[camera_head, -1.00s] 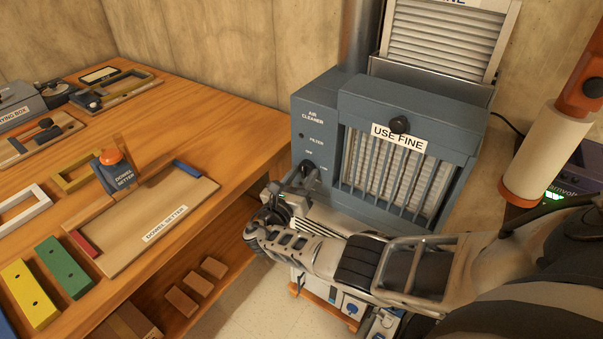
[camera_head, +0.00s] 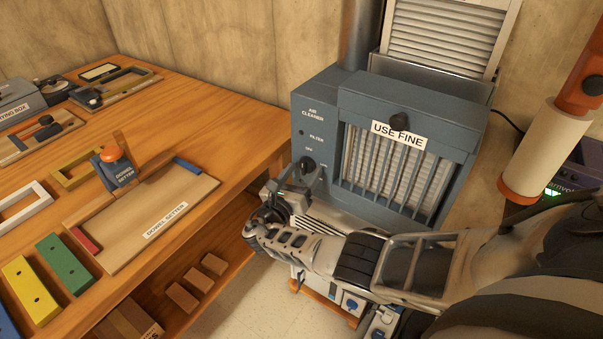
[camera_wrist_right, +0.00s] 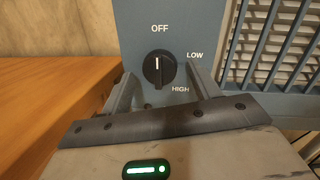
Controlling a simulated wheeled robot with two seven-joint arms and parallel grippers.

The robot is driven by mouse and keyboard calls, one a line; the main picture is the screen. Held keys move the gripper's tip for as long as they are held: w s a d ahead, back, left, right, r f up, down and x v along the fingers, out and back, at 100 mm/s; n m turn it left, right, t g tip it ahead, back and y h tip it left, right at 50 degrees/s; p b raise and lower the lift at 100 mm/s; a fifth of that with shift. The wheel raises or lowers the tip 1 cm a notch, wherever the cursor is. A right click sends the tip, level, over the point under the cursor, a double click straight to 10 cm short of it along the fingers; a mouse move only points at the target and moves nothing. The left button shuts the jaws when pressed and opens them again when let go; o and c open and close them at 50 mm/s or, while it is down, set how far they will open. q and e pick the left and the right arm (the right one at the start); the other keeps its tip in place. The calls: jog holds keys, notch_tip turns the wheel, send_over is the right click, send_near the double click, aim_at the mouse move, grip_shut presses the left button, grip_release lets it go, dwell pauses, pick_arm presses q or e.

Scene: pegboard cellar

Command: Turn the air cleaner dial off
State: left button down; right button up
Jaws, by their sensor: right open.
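The blue-grey air cleaner (camera_head: 318,95) stands right of the wooden bench. Its black round dial (camera_head: 306,164) is low on the front panel. In the right wrist view the dial (camera_wrist_right: 159,70) shows a white mark pointing up toward the OFF label (camera_wrist_right: 159,29). The LOW and HIGH labels are to its right. My right gripper (camera_head: 299,183) is open just in front of the dial. In the wrist view its fingers stand on either side of the dial's lower part; I cannot tell whether they touch it. My left gripper is out of view.
The bench (camera_head: 225,122) at left carries a dowel setter board (camera_head: 130,222) and coloured blocks. Vertical bars (camera_head: 385,180) cover the cleaner's front right of the dial. A paper-towel-like white cylinder (camera_head: 545,155) hangs at right. Floor shows between bench and cleaner.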

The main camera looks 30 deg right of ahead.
jog(key=v, duration=1.5)
jog(key=shift+s+a, duration=0.2)
jog(key=shift+a, duration=0.05)
jog(key=shift+f, duration=0.1)
